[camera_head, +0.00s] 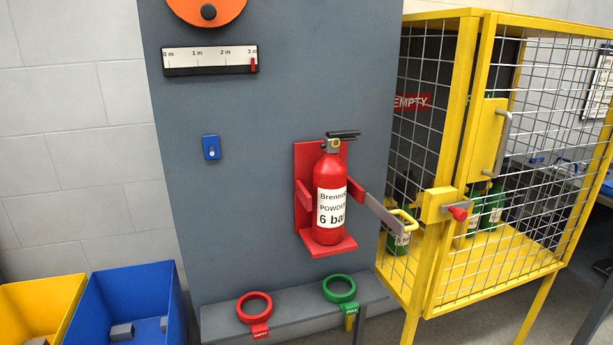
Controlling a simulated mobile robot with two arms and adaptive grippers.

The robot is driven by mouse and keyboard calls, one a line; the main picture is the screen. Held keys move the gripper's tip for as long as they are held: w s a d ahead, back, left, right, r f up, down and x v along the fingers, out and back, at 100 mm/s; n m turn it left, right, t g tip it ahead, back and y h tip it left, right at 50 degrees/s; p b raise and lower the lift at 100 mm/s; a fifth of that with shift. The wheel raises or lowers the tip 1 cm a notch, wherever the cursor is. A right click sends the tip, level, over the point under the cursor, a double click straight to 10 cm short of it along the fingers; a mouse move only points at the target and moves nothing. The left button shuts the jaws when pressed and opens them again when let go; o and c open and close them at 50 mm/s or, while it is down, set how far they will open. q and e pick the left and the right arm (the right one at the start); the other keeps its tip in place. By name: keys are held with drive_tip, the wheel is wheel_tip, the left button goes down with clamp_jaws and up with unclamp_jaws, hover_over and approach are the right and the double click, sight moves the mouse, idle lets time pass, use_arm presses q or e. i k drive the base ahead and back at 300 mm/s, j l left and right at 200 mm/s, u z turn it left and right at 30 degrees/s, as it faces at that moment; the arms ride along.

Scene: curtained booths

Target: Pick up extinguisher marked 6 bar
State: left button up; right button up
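The red extinguisher (324,190) stands upright in a red wall bracket (304,165) on the grey panel. Its white label reads "Brenn…", "POWDER" and "6 ba…", with the ends curving out of sight. A black lever and a small round gauge sit at its top. A grey metal strap (383,212) with a yellow handle (404,220) reaches out from the bracket's right side, angled away from the bottle; it does not cross the bottle's front. Neither of my grippers is in view.
A yellow mesh cage (472,140) with a red-knobbed latch (458,212) stands at right, green bottles inside. Below the bracket, a grey ledge (288,317) carries a red ring (254,330) and a green ring (340,303). Blue (125,285) and yellow (40,290) bins stand lower left.

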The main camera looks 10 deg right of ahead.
sight(331, 174)
drive_tip(key=i+l+u, duration=0.1)
drive_tip(key=l+u, duration=0.2)
drive_tip(key=l, duration=1.7)
